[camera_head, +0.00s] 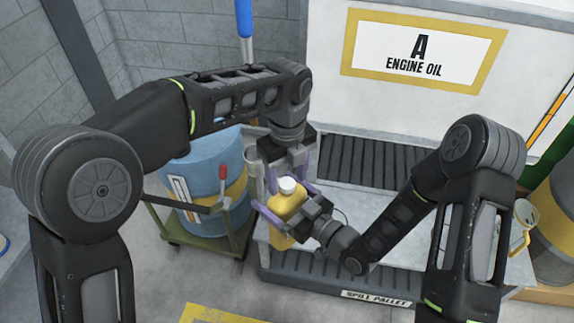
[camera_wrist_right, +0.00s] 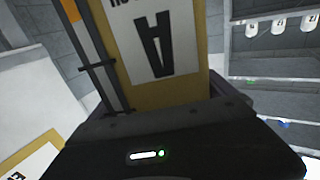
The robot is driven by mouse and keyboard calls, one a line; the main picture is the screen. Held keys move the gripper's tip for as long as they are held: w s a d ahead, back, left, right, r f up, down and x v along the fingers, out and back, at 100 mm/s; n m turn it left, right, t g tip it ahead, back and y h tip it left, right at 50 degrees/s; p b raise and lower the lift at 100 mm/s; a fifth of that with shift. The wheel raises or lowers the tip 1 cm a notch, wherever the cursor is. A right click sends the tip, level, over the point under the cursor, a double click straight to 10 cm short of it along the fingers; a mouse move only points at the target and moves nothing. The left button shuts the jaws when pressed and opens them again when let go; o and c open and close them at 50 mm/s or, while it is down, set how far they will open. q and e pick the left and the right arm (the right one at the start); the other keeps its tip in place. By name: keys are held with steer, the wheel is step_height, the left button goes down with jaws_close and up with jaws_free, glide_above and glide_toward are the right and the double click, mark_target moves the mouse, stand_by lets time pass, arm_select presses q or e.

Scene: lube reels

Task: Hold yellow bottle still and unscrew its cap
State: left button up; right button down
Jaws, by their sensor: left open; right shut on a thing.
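The yellow bottle (camera_head: 283,207) stands upright near the front edge of the spill pallet in the head view, with a white cap (camera_head: 288,185) on top. My right gripper (camera_head: 287,210) comes from the right and is shut on the bottle's body, hiding part of it. My left gripper (camera_head: 287,176) points down from above, its purple fingers apart around the cap area. I cannot tell whether they touch the cap. In the right wrist view, a yellow surface with an upside-down A label (camera_wrist_right: 153,45) shows beyond the dark gripper body; I cannot tell whether it is the bottle.
The spill pallet (camera_head: 330,283) lies under the work area. A blue drum (camera_head: 205,165) stands on a green cart (camera_head: 205,240) to the left. A yellow-framed engine oil sign (camera_head: 425,48) hangs behind. Small white bottles (camera_wrist_right: 280,26) stand on a shelf in the right wrist view.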

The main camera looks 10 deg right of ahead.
arm_select(q)
steer(key=shift+f, duration=0.25)
jaws_close()
stand_by(0.5)
